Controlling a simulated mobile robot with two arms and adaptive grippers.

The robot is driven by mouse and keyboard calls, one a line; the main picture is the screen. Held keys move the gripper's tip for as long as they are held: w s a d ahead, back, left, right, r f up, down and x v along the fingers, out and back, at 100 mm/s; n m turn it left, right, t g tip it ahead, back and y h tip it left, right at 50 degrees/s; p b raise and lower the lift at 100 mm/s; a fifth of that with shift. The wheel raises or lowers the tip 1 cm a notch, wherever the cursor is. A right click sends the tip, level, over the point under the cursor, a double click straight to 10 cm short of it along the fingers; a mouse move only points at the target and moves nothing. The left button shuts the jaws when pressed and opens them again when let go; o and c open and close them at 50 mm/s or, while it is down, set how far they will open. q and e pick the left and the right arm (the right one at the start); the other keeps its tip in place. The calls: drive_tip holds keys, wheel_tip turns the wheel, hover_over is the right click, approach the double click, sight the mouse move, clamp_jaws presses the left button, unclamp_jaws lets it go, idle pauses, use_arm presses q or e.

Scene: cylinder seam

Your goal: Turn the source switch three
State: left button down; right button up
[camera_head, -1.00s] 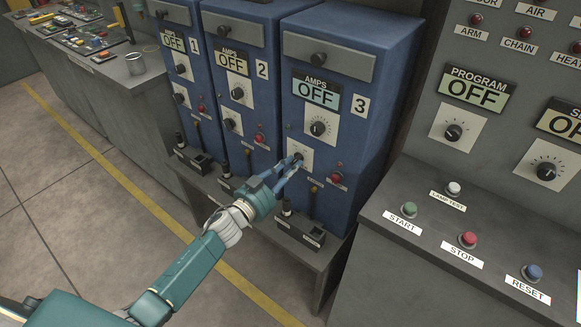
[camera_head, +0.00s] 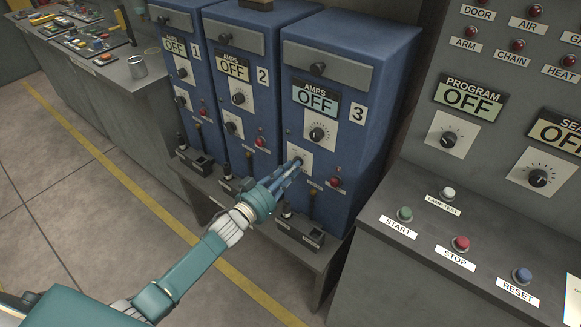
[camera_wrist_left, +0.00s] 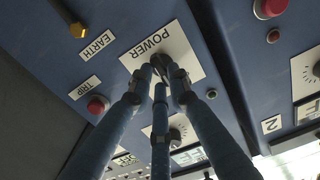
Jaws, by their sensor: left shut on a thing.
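The blue source unit marked 3 (camera_head: 371,150) stands at the right end of a row of blue units. Its display (camera_head: 315,97) reads OFF under AMPS. A dial (camera_head: 317,134) sits below the display. Below that is a white plate marked POWER (camera_wrist_left: 185,55) with a small dark switch on it, mostly hidden by my fingers. My left gripper (camera_head: 294,164) reaches in from the lower left, its fingertips at this switch. In the left wrist view my left gripper (camera_wrist_left: 160,72) is closed around the switch knob. My right gripper is not in view.
A red button (camera_head: 336,182) sits right of the plate. Units 2 (camera_head: 262,72) and 1 (camera_head: 196,50) stand to the left. A grey console (camera_head: 430,225) with START, STOP and RESET buttons is at right. The floor (camera_head: 90,220) at left is clear.

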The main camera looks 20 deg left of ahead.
use_arm(q)
drive_tip(key=shift+r+n+p, duration=0.1)
drive_tip(key=shift+n+p, duration=0.35)
drive_tip(key=shift+n, duration=2.55)
drive_tip(key=shift+a, duration=0.1)
drive_tip(key=c, duration=1.6)
unclamp_jaws()
drive_tip(key=shift+c, duration=0.2)
drive_tip(key=v, duration=1.2)
